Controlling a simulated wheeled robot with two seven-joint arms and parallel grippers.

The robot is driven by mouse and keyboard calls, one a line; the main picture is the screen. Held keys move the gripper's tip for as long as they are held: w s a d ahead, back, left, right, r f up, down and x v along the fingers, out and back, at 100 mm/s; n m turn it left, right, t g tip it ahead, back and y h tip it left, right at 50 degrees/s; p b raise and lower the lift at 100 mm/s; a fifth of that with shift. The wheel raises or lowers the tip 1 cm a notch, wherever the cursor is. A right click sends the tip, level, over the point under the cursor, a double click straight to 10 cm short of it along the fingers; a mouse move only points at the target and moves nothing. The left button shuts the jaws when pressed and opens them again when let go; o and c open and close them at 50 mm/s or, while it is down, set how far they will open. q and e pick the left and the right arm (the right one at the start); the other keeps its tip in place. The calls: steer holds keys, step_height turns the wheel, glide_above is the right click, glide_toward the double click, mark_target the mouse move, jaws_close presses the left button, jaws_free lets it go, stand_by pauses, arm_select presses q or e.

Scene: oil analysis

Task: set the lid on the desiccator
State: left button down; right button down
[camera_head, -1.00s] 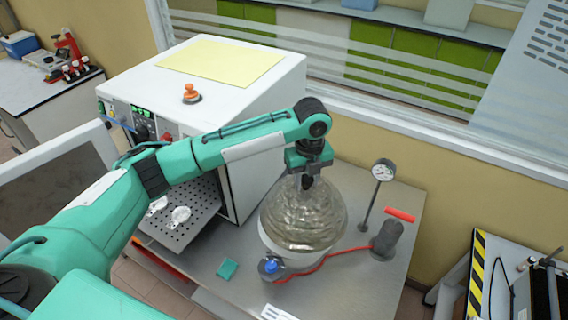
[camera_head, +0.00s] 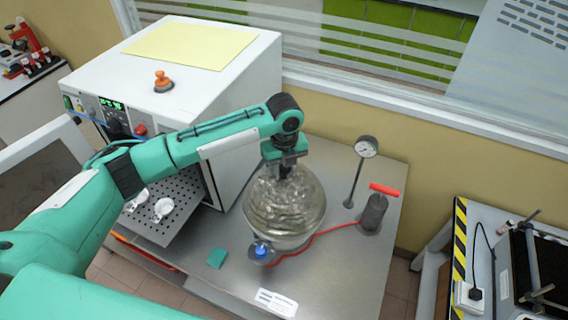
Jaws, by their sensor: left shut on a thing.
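The glass desiccator lid (camera_head: 285,205) is a clear dome at the middle of the camera_head view. My left gripper (camera_head: 285,173) points down at the top of the dome and is shut on its knob, which the fingers mostly hide. The desiccator base (camera_head: 283,241) is directly below, its pale side showing under the dome. The lid appears on or very close to the base's rim; I cannot tell whether they touch. A blue-topped valve (camera_head: 261,250) sits at the base's front left. My right gripper is not in view.
A red hose (camera_head: 318,235) runs from the valve to a dark pump (camera_head: 374,213) with a red handle. A gauge on a stand (camera_head: 366,147) is behind. The white oven (camera_head: 205,85) stands open at left, with dishes on its perforated shelf (camera_head: 172,207). A green pad (camera_head: 217,257) lies in front.

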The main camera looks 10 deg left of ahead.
arm_select(q)
steer(key=shift+f+b, duration=0.35)
steer(key=shift+f, duration=0.3)
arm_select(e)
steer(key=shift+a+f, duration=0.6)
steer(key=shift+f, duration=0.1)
arm_select(q)
steer(key=shift+f, duration=0.2)
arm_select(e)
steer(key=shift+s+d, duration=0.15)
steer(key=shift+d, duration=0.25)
arm_select(q)
steer(key=shift+f, duration=0.4)
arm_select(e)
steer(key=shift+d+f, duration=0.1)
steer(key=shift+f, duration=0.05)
arm_select(q)
steer(key=c, duration=0.9)
jaws_free()
steer(key=shift+s, duration=0.1)
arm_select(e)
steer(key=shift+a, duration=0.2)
